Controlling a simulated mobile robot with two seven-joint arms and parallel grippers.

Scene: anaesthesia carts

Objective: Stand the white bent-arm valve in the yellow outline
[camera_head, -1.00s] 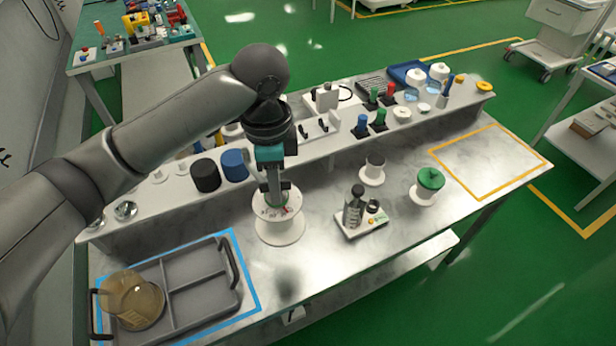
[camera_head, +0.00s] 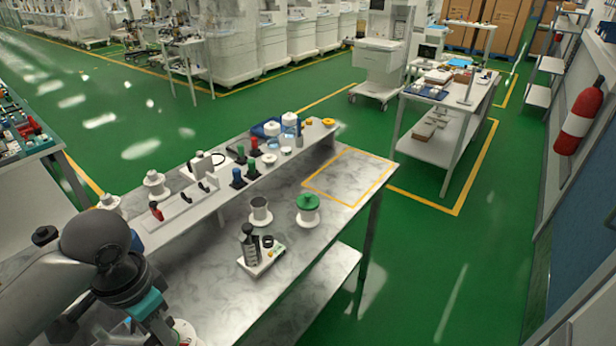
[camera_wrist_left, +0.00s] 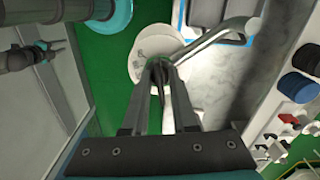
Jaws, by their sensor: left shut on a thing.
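My left gripper (camera_wrist_left: 160,68) is shut on the white bent-arm valve (camera_wrist_left: 145,55). In the left wrist view its round white disc and a pale bent arm show beyond the fingers. In the head view the left gripper is at the lower left edge, with part of the white valve (camera_head: 185,331) below it. The yellow outline (camera_head: 345,180) is on the far right end of the marbled table and is empty. My right gripper (camera_wrist_left: 55,47) shows small at the left of the wrist view; its jaw opening is unclear.
A green-capped white spool (camera_head: 308,209), a grey cup on a white base (camera_head: 260,212) and a white block with dark cylinders (camera_head: 262,257) stand on the table before the outline. A raised shelf (camera_head: 215,200) with several parts runs behind. Front right tabletop is clear.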

